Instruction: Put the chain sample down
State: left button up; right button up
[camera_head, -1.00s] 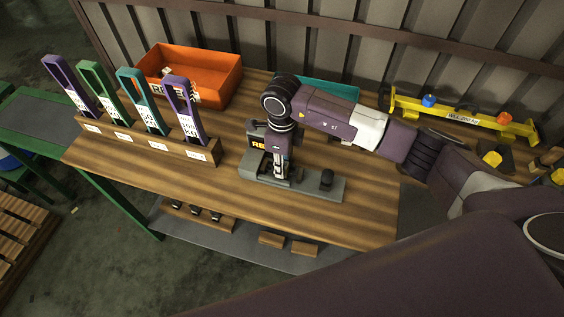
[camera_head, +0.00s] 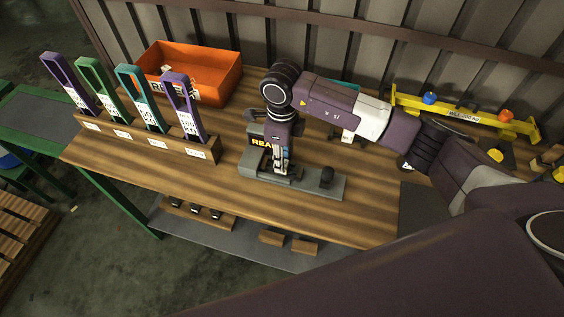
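My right gripper (camera_head: 281,165) points down over the grey fixture (camera_head: 312,186) on the wooden bench, in front of a dark block with a yellow-lettered label (camera_head: 261,142). Its fingers are small and dark against the fixture, so I cannot tell whether they are open or shut. I cannot make out the chain sample for certain; a small pale and dark shape at the fingertips may be part of the gripper or of the sample. A dark knob (camera_head: 327,176) stands on the fixture's right part. My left gripper is not in view.
A wooden rack (camera_head: 201,152) with several coloured, looped tags stands at left. Behind it is an orange bin (camera_head: 222,80). A teal bin (camera_head: 345,84) is mostly hidden by my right arm. A yellow beam (camera_head: 462,118) lies at right. The bench front is clear.

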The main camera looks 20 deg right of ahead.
notch_tip(320, 180, up, 10)
jog(key=b, duration=0.2)
jog(key=shift+f, duration=0.15)
dwell(0.4)
